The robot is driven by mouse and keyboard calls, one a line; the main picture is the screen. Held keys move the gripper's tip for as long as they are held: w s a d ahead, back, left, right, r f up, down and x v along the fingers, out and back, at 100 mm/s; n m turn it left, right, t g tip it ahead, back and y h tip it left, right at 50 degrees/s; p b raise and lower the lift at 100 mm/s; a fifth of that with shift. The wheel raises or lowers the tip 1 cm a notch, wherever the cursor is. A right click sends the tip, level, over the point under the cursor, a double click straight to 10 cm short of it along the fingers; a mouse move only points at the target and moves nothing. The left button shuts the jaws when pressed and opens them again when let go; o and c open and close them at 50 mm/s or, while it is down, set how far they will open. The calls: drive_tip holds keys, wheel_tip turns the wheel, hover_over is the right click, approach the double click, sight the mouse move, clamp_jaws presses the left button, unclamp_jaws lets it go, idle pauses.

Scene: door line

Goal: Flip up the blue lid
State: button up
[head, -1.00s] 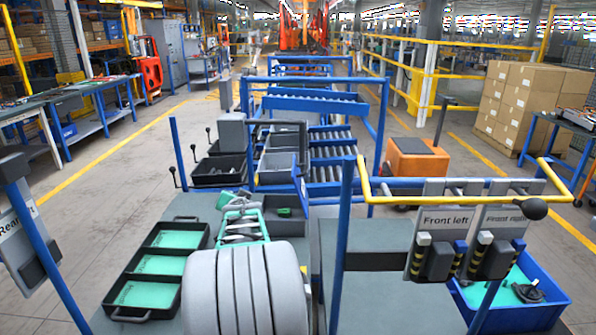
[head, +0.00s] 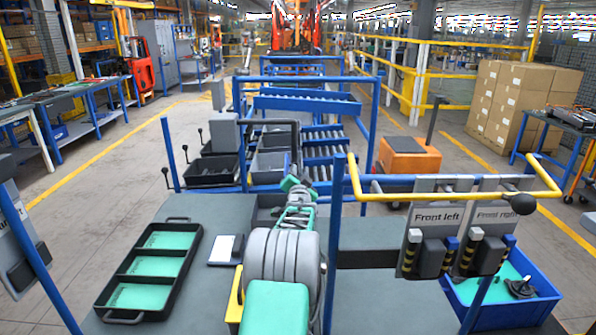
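No blue lid can be made out with certainty. My gripper (head: 291,184) is at the far end of my grey and green arm, over the back edge of the grey worktop (head: 200,209). It is small and seen from behind, so its fingers and anything between them cannot be told. A dark grey open bin (head: 264,212) is just left of and below it, partly hidden by my arm. A small dark item with a white face and a blue right edge (head: 225,249) lies on the worktop, left of my arm and apart from it.
A black three-compartment tray (head: 195,262) with green inserts lies at left. Blue posts (head: 334,235) and a yellow rail (head: 455,198) stand at right, with "Front left" (head: 437,220) and "Front right" panels. A blue bin (head: 535,304) is below them. Roller conveyors (head: 322,150) run behind.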

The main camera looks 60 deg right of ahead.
drive_tip(key=shift+x, duration=0.9)
drive_tip(key=shift+f, duration=0.1)
clamp_jaws()
drive_tip(key=shift+f, duration=0.1)
